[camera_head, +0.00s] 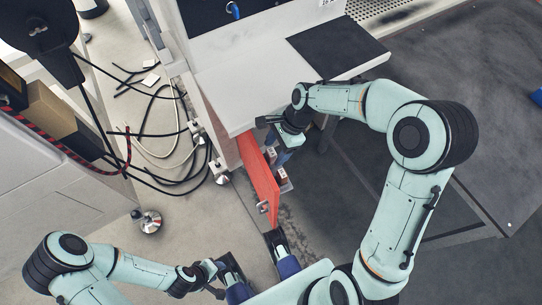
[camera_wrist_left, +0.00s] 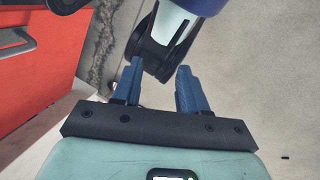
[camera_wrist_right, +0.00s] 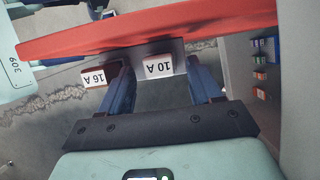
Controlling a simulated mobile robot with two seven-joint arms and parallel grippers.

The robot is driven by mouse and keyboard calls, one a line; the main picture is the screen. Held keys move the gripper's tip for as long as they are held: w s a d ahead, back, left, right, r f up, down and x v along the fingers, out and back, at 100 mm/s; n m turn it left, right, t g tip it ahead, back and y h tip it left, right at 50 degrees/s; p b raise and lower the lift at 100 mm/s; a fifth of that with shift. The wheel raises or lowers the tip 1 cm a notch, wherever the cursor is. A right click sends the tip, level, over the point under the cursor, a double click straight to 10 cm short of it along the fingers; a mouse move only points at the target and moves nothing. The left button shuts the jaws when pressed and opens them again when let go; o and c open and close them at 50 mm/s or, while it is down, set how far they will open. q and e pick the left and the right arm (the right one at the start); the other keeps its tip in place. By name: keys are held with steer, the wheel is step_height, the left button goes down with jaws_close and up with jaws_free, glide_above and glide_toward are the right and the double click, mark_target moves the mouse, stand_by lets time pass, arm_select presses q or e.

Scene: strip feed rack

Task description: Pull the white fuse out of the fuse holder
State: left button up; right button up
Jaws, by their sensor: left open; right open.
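In the right wrist view, a block with a white face marked 10 A (camera_wrist_right: 158,65) sits at a grey metal holder plate (camera_wrist_right: 140,52). A second white-faced block marked 16 A (camera_wrist_right: 93,78) is to its left. Both have reddish edges; I cannot tell which is the white fuse. My right gripper (camera_wrist_right: 163,76) is open, its blue fingers either side of the 10 A block, with no clear contact. In the head view the blocks (camera_head: 282,173) look small beside the red door. My left gripper (camera_wrist_left: 160,70) is open and empty, low and away from the holder.
The red door panel (camera_head: 259,170) stands open beside the holder, close to my right gripper. A white cabinet top (camera_head: 240,85) overhangs above it. Loose cables (camera_head: 150,125) lie on the floor at left. Small coloured blocks (camera_wrist_right: 260,75) line a panel at right.

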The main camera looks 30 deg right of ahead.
steer(key=shift+x, duration=1.25)
arm_select(q)
steer(key=shift+w+a+f, duration=0.25)
steer(key=shift+w+f, duration=0.15)
steer(key=shift+w, duration=0.2)
arm_select(e)
steer(key=c, duration=1)
steer(key=shift+c, duration=0.3)
steer(key=shift+r, duration=0.1)
